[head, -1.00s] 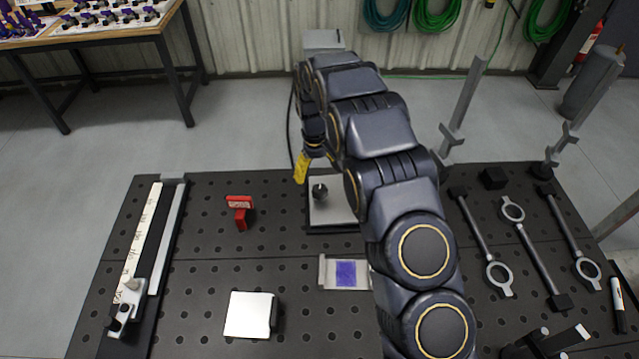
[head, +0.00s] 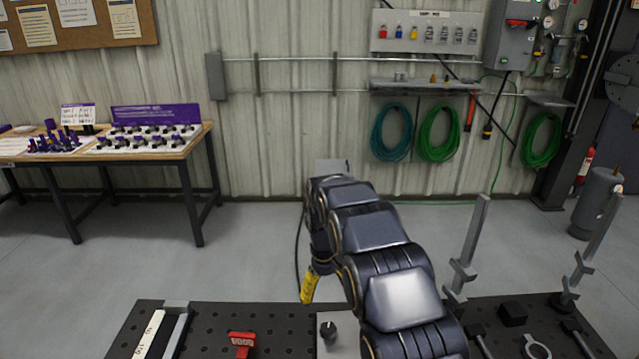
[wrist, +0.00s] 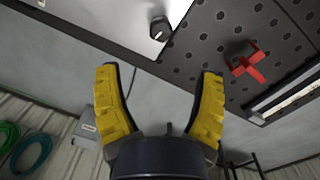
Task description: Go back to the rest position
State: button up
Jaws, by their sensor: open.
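My gripper (wrist: 160,98) is open and empty in the wrist view, its two yellow fingers spread wide apart. In the head view, one yellow finger of the gripper (head: 308,287) shows at the left of my arm, above the far edge of the black perforated table (head: 277,317). In the wrist view, a small dark knob-like part (wrist: 160,30) on a white plate (wrist: 110,22) lies beyond the fingertips, apart from them. The knob-like part also shows in the head view (head: 328,331), just below the gripper.
A red clamp-like piece (head: 241,340) stands on the table left of the plate. Grey uprights (head: 470,245) rise at the table's right. A wooden bench (head: 100,157) with small parts stands at the back left. Open floor lies between table and wall.

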jog(key=s+d+r+m, duration=0.1)
jog(key=s+d+r, duration=0.2)
jog(key=s+r, duration=0.45)
jog(key=s+d+r+m, duration=0.2)
jog(key=s+d+r, duration=0.25)
jog(key=s, duration=0.65)
jog(key=s+r+m+g, duration=0.1)
jog(key=s, duration=1.9)
jog(key=shift+d+r+m+g+y, duration=0.2)
jog(key=shift+m+g+y, duration=0.1)
jog(key=shift+m+y, duration=0.1)
